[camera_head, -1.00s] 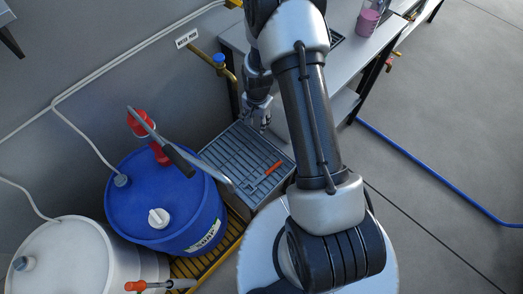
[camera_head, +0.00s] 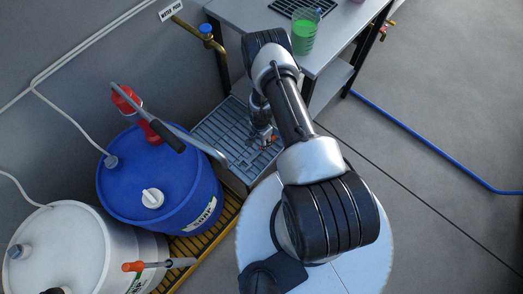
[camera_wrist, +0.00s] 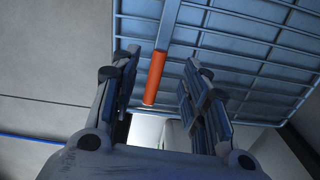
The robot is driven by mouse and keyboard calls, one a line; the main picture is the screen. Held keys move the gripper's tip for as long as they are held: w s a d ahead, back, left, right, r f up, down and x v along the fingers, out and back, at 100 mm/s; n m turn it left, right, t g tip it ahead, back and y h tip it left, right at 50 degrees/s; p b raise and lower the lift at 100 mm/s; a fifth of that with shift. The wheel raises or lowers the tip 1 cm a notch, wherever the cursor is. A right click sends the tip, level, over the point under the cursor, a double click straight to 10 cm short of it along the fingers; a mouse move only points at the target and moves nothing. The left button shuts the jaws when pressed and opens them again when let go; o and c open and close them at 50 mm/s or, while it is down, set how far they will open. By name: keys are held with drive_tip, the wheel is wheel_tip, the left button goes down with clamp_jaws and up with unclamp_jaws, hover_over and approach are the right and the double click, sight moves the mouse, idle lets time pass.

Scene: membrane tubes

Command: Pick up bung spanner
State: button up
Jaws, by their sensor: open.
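An orange-handled tool with a grey shaft, apparently the bung spanner (camera_wrist: 154,78), lies on the grey slatted grate (camera_wrist: 220,38). In the head view only a bit of its orange handle (camera_head: 274,138) shows beside my gripper (camera_head: 262,138); the rest is hidden by the gripper and arm. In the wrist view my gripper (camera_wrist: 160,92) is open, with one finger on each side of the handle as seen from the camera. The fingers do not appear to touch it. I cannot tell how far above the handle they are.
A blue drum (camera_head: 160,180) with a crank-handled red pump stands left of the grate (camera_head: 215,130). A bench (camera_head: 330,55) with a green beaker (camera_head: 303,38) stands behind.

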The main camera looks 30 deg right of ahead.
sight(259, 151)
drive_tip(key=f+b, duration=0.1)
drive_tip(key=f, duration=0.1)
drive_tip(key=f+b, duration=0.1)
drive_tip(key=f, duration=0.2)
drive_tip(key=f+b, duration=0.1)
drive_tip(key=f, duration=0.1)
drive_tip(key=shift+w+d+f, duration=0.15)
drive_tip(key=shift+d+f, duration=0.05)
drive_tip(key=shift+d, duration=0.1)
drive_tip(key=shift+r, duration=0.1)
clamp_jaws()
